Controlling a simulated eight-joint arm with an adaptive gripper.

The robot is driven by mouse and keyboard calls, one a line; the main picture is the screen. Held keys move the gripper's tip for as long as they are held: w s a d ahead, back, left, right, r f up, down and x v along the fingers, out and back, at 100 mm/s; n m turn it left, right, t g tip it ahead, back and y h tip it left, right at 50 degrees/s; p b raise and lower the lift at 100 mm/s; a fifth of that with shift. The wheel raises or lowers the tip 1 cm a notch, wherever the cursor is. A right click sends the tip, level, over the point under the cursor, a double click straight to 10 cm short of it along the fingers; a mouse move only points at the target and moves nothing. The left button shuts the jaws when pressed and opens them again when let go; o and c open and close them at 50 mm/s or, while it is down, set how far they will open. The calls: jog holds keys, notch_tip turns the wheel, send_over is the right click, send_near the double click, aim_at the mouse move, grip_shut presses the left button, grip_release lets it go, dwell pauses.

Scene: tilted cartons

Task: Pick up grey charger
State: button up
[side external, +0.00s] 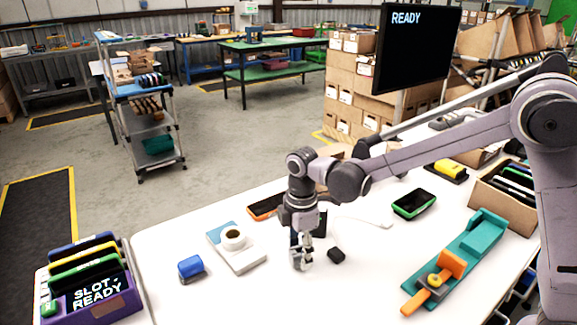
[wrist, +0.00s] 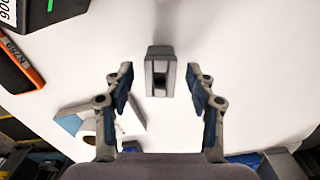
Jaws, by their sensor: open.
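The grey charger (wrist: 159,72) is a small blocky piece with a dark slot, lying on the white table. In the wrist view it is centred ahead of my gripper (wrist: 160,80), with one finger to each side and clear gaps. In the side view a small dark block (side external: 336,255), which looks like the same charger, sits just right of my gripper (side external: 302,262). My gripper points down, is open and holds nothing. Its exact height above the table is hard to tell.
An orange-edged device (side external: 265,207) lies behind. A green-edged device (side external: 414,203) and a teal fixture (side external: 470,248) are right. Table around the charger is mostly clear.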

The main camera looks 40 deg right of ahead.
jog(key=shift+f, duration=0.45)
grip_shut()
jog(key=shift+r, duration=0.1)
